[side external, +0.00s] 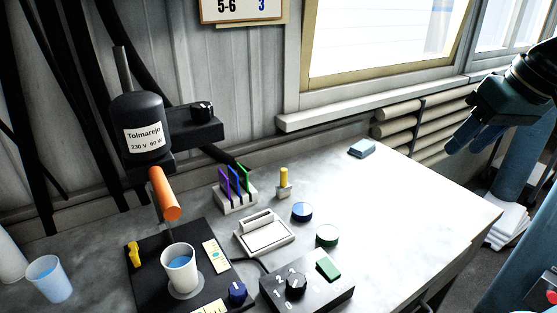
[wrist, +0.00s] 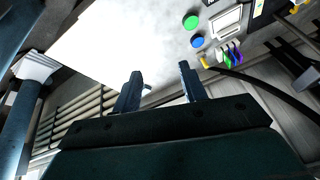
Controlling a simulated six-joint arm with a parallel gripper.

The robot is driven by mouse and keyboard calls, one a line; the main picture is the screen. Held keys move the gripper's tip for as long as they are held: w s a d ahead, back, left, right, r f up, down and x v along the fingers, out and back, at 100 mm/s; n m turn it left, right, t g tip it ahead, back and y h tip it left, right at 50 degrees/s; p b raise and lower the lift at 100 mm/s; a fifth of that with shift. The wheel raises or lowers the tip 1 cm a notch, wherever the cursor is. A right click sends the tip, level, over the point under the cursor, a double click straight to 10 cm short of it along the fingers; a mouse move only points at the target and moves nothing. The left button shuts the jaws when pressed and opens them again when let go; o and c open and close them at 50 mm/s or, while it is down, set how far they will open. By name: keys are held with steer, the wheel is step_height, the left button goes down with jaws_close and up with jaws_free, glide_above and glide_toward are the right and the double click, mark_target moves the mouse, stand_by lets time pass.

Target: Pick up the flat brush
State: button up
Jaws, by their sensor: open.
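A small upright piece with a yellow handle (side external: 284,177) and a pale lower part stands on the grey table, right of the colored rack. It may be the flat brush, but its bristles cannot be made out. In the wrist view its yellow part (wrist: 204,62) shows small, beyond and right of my fingers. My gripper (side external: 456,139) is open and empty, high at the right of the side view, well away from the piece and near the table's right end. In the wrist view my gripper (wrist: 160,71) shows two parted fingers with nothing between them.
A rack (side external: 236,197) with purple, blue and green plates stands left of the yellow piece. A blue disc (side external: 302,211), a green disc (side external: 327,235) and a scale-like device (side external: 264,233) lie nearby. A blue-grey block (side external: 362,148) is farther right. The table's right part is clear.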

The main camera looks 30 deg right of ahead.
steer(key=w+a+r+m+g, duration=0.1)
steer(key=w+r+m, duration=0.3)
steer(key=w, duration=0.6)
steer(key=m+g, duration=0.4)
steer(key=m, duration=1.1)
glide_above(285, 170)
step_height(285, 170, down, 15)
steer(key=shift+w, duration=0.1)
steer(key=shift+f, duration=0.1)
steer(key=shift+f, duration=4.25)
